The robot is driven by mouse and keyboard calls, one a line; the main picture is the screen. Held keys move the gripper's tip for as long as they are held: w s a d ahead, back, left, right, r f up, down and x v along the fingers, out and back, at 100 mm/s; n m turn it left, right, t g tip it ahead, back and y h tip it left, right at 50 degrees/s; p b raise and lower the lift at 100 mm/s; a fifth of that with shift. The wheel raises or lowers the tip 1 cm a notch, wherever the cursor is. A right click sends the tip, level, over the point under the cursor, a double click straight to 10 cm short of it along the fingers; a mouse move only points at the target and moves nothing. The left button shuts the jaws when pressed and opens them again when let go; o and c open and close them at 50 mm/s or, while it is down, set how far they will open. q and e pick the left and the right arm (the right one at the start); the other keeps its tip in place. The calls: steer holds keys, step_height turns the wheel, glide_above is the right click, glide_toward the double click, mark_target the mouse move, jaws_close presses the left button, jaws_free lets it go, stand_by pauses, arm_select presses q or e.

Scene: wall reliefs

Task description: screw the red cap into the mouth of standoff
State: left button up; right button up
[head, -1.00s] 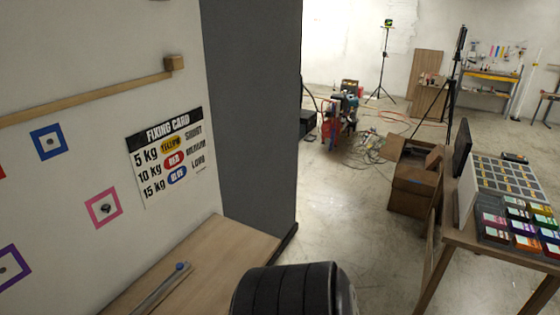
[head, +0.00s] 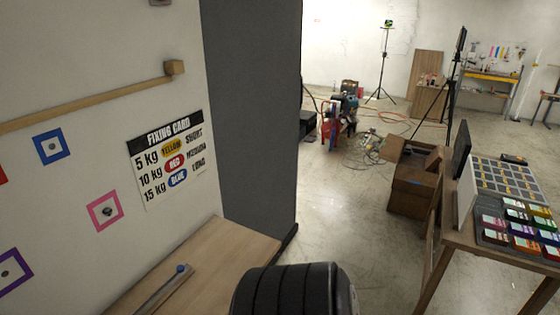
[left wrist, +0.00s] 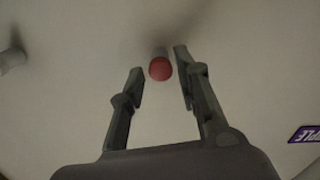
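In the left wrist view, the red cap (left wrist: 160,69) sits at the near end of a grey standoff (left wrist: 160,51) that projects from the pale wall. The two fingers of my left gripper (left wrist: 158,66) stand apart on either side of the cap, with a visible gap at each side. The gripper looks open and holds nothing. How deep the cap sits in the standoff's mouth is hidden. The cap and my left gripper do not show in the head view. My right gripper is in neither view.
Another grey standoff (left wrist: 12,60) juts out at the left. The head view shows a wall with blue (head: 52,146), pink (head: 105,211) and purple squares, a fixing card (head: 167,160) and a wooden rail (head: 90,103). Below, a wooden bench (head: 225,245) carries a blue-tipped rod (head: 163,290).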

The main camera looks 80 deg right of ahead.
arm_select(q)
steer(key=n, duration=0.7)
steer(key=shift+c, duration=0.5)
steer(key=c, duration=0.5)
steer(key=shift+f+m+b, duration=0.15)
steer(key=shift+m+b, duration=0.35)
steer(key=shift+b, duration=0.1)
jaws_close()
steer(key=shift+o, duration=2)
jaws_free()
steer(key=shift+m, duration=0.3)
steer(key=o, duration=0.5)
steer(key=shift+r, duration=0.2)
